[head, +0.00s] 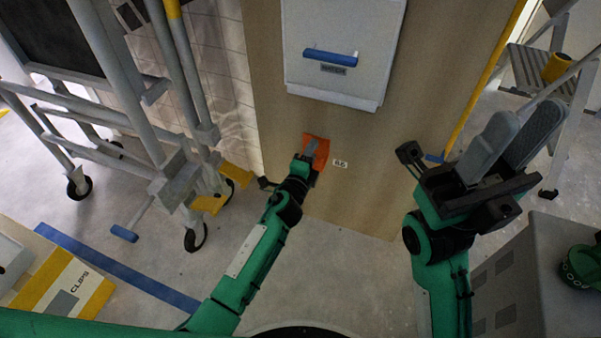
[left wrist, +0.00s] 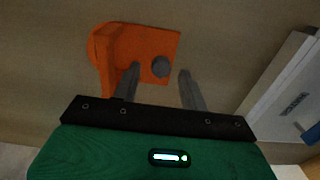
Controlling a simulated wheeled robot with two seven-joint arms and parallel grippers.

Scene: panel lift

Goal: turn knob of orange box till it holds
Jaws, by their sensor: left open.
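The orange box (head: 318,148) is fixed low on the tan panel, left of a small white label. In the left wrist view the orange box (left wrist: 110,50) fills the upper left, with a round grey knob (left wrist: 160,67) on its face. My left gripper (head: 309,157) reaches the box in the head view and partly covers it. In the left wrist view my left gripper (left wrist: 159,76) is open, one finger on each side of the knob, with gaps visible. Contact cannot be told. My right gripper (head: 520,122) is raised at the right, away from the box; its finger gap is unclear.
A white cabinet (head: 343,50) with a blue handle is on the panel above the box. A wheeled grey frame (head: 140,100) stands left. A step ladder (head: 530,70) and grey cabinet (head: 540,270) are right. A CLIPS carton (head: 65,285) lies lower left. The middle floor is clear.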

